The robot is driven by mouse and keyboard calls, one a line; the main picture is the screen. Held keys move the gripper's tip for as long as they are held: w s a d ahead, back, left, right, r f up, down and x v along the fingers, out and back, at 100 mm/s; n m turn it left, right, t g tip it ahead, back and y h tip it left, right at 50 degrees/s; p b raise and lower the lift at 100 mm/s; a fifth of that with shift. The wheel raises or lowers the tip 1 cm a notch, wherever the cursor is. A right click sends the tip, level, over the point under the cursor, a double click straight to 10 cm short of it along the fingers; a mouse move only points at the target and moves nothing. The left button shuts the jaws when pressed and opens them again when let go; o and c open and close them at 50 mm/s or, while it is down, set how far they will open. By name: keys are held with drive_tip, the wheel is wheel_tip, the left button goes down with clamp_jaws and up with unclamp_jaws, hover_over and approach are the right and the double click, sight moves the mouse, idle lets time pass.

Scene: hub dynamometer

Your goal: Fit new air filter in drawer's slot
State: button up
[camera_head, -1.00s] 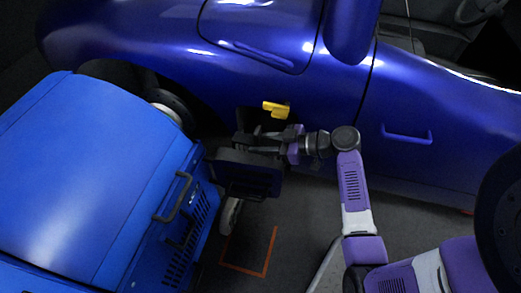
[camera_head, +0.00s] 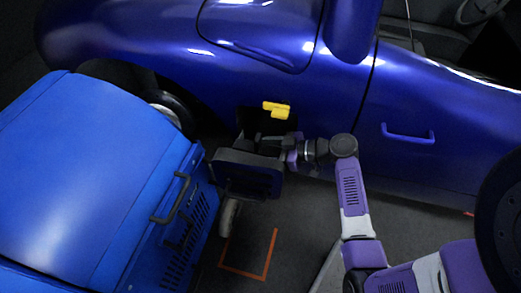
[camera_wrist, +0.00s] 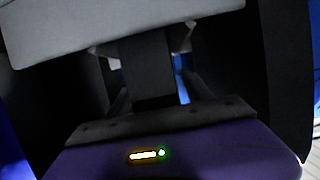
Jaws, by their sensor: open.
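A dark open-topped box, seemingly the drawer (camera_head: 247,184), juts out from the right side of the blue machine in the head view. My gripper (camera_head: 262,143) is at its upper right edge, just below the yellow piece on the car. It is open, but its fingertips are dark and hard to make out. In the wrist view a pale grey block (camera_wrist: 120,28) fills the top, close to the camera; I cannot tell whether it is the air filter. The slot and the drawer's inside are hidden.
The blue car (camera_head: 300,90) with a yellow piece (camera_head: 276,109) is behind my gripper. Bare floor with an orange outline (camera_head: 262,277) lies below.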

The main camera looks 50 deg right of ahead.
drive_tip(key=shift+r, duration=0.15)
drive_tip(key=shift+s+d+r, duration=0.1)
drive_tip(key=shift+s+r, duration=0.05)
drive_tip(key=shift+s, duration=0.05)
drive_tip(key=p+v, duration=0.2)
drive_tip(key=v, duration=0.9)
drive_tip(key=shift+s, duration=0.25)
